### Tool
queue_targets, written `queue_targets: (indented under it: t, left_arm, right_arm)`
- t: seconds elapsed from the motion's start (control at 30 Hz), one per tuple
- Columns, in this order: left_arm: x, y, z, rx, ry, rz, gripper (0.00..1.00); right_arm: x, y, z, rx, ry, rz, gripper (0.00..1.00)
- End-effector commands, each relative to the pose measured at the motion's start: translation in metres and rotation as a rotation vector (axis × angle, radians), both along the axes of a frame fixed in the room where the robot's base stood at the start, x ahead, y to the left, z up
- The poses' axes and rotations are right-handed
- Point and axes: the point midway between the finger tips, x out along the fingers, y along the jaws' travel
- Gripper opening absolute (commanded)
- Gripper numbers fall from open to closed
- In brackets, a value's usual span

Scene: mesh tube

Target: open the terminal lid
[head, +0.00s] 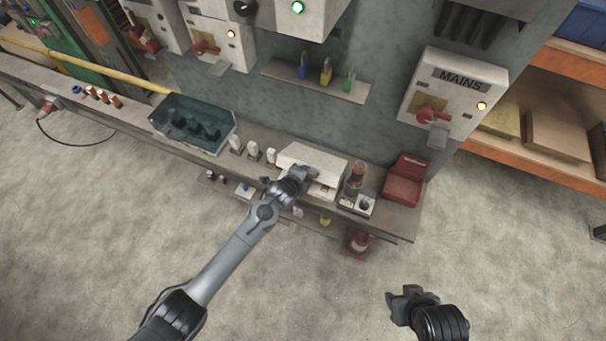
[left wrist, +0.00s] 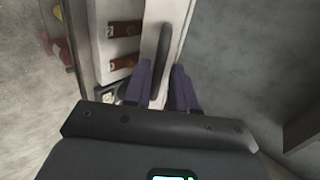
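The white terminal box (head: 312,158) stands on the bench, with its pale lid on top. In the left wrist view the lid (left wrist: 172,22) carries a dark bar handle (left wrist: 160,58), and brown strips (left wrist: 124,28) show in the box beside it. My left gripper (head: 300,174) is at the front of the box. In the left wrist view its two fingers (left wrist: 162,80) lie on either side of the handle's near end; whether they press on it I cannot tell. My right gripper (head: 402,298) is over the floor, away from the bench, holding nothing visible.
A teal bin (head: 192,122) and small white pieces (head: 253,150) stand left of the box. An orange-topped cylinder (head: 357,174), a grey socket block (head: 356,204) and a red open case (head: 404,182) stand to its right. The MAINS switch box (head: 452,92) hangs on the wall.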

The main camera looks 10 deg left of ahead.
Motion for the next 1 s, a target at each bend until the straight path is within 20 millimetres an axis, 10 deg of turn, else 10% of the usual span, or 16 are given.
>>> queue_targets:
  t: [0.53,1.0]
  left_arm:
    - [-0.006,0.002,0.004,0.0,0.001,-0.001,0.37]
    - [-0.053,0.017,0.046,0.002,0.0,-0.001,0.37]
  right_arm:
    - [0.0,0.002,0.002,0.007,0.0,-0.004,0.43]
    - [0.0,-0.001,0.006,-0.003,0.0,0.002,0.43]
